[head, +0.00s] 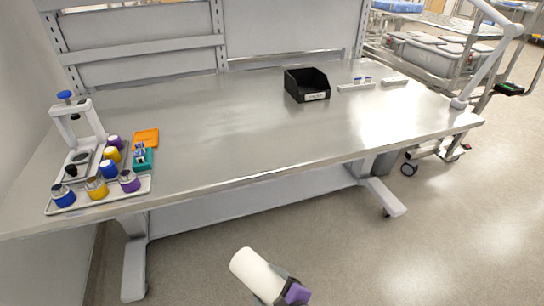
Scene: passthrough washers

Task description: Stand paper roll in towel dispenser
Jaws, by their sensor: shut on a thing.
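A white cylinder, which looks like the paper roll (255,273), is at the bottom centre, in front of the table and over the floor. It lies tilted in the picture, its far end up and to the left. My gripper (283,287), grey and purple, is shut on its lower right end; the fingertips are partly hidden. A black open-topped bin (306,86) with a white front label stands on the table at the back, right of centre. It may be the towel dispenser; the label is too small to read. The roll is well apart from it.
The metal table (240,130) is clear in its middle and front. At left stand a white stand (78,130), a tray (100,196) with several coloured-lid jars, and an orange box (146,137). Small white holders (356,86) sit right of the bin. A wheeled cart (430,55) is behind right.

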